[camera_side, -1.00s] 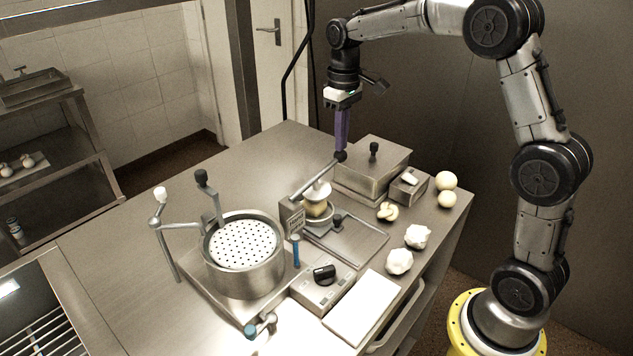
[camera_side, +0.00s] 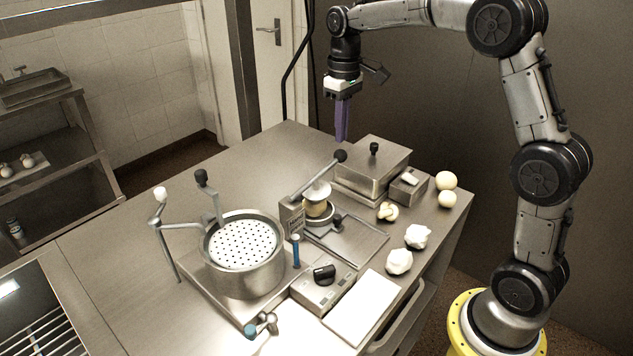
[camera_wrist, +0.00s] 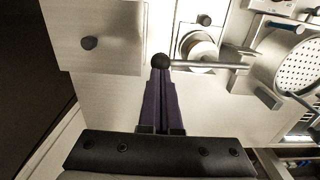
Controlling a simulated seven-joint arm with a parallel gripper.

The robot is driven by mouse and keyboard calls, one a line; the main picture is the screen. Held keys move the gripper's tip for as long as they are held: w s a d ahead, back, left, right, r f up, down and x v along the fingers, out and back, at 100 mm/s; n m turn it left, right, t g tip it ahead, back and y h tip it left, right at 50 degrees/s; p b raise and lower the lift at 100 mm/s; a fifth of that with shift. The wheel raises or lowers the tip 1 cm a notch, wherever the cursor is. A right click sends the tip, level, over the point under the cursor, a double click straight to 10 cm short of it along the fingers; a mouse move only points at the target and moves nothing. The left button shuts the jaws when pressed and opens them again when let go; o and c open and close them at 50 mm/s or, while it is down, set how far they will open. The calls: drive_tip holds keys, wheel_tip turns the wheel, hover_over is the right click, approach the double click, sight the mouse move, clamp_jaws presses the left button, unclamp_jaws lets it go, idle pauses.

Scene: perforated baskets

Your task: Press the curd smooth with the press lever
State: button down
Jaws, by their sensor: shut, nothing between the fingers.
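The press lever (camera_side: 317,174) is a metal bar with a black ball knob (camera_side: 340,156), slanting up to the right from its stand. Under it is a round pale press plate (camera_side: 317,190) over a yellowish mass, the curd (camera_side: 316,208), in a small metal ring. In the wrist view the knob (camera_wrist: 160,61) appears at the tip of my gripper. My gripper (camera_side: 341,138) has purple fingers, shut and pointing down. The curd's top is hidden by the plate.
A perforated pot (camera_side: 243,262) with a crank stands left of the press. A lidded metal box (camera_side: 373,165) stands close on the right. White lumps (camera_side: 399,262), round balls (camera_side: 446,180) and a dial box (camera_side: 322,287) lie nearby. The table's back left is clear.

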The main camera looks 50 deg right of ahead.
drive_tip(key=shift+r, duration=2.25)
drive_tip(key=shift+a+r, duration=0.1)
drive_tip(key=shift+a, duration=0.05)
drive_tip(key=s+a+r+n+t, duration=0.1)
drive_tip(key=s+a+r+t, duration=0.2)
drive_tip(key=s, duration=0.4)
drive_tip(key=s+a+r, duration=0.3)
drive_tip(key=s+r, duration=0.2)
drive_tip(key=s, duration=0.1)
drive_tip(key=s+a+f+m+t, duration=0.1)
drive_tip(key=s+a+f+t, duration=0.1)
drive_tip(key=s+f, duration=1)
drive_tip(key=shift+s+a+t, duration=0.3)
drive_tip(key=shift+s+a, duration=0.2)
drive_tip(key=shift+s, duration=0.3)
